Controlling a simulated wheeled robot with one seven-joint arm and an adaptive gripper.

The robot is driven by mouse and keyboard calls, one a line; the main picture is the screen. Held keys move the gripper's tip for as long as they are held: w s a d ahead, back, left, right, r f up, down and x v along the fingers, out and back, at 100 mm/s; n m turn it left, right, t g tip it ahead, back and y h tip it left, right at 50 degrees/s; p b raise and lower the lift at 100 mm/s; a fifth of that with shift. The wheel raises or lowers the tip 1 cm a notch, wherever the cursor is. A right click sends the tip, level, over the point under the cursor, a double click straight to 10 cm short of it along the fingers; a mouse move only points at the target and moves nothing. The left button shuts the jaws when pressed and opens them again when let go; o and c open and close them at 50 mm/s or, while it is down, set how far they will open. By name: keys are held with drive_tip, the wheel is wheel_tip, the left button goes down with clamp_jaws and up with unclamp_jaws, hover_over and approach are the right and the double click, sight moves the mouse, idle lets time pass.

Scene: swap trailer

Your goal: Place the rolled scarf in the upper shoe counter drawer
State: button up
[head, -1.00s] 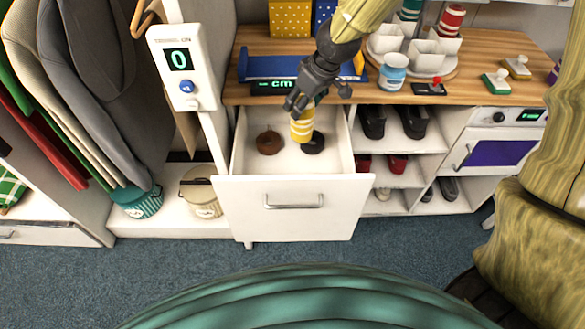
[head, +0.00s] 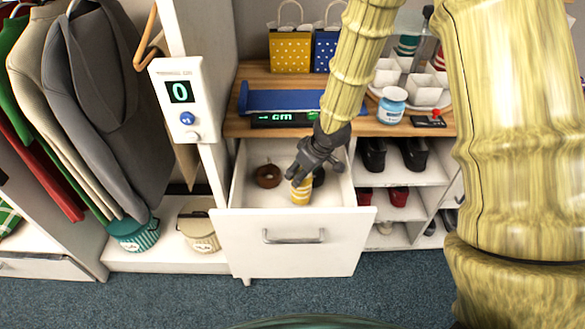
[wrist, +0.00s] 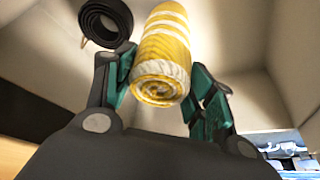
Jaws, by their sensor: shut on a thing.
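The rolled scarf (head: 301,190) is yellow with white stripes. My gripper (head: 303,178) is shut on it and holds it inside the open upper drawer (head: 293,238) of the shoe counter. In the wrist view the scarf (wrist: 162,60) sits between the two fingers (wrist: 160,95), its spiral end facing the camera. Whether its lower end touches the drawer floor I cannot tell. A brown coiled belt (head: 267,176) lies in the drawer to the left of the scarf. A black coiled belt (head: 319,177) lies to the right, partly hidden by my gripper; it also shows in the wrist view (wrist: 104,20).
The wooden counter top (head: 245,128) behind the drawer holds a blue measuring device (head: 285,101), a blue-white jar (head: 391,105) and gift bags (head: 290,50). Shoe shelves (head: 418,173) are right of the drawer. A white post with a display (head: 181,100) stands at its left.

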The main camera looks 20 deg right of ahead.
drive_tip(key=w+a, duration=0.1)
drive_tip(key=w+a+f, duration=0.1)
drive_tip(key=w, duration=0.1)
drive_tip(key=shift+w+f+p, duration=0.15)
drive_tip(key=shift+w+p, duration=0.15)
drive_tip(key=shift+p, duration=0.05)
drive_tip(key=shift+f, duration=0.15)
drive_tip(key=o, duration=1.3)
drive_tip(key=shift+o, duration=0.2)
drive_tip(key=v, duration=1.2)
drive_tip(key=shift+p, duration=0.4)
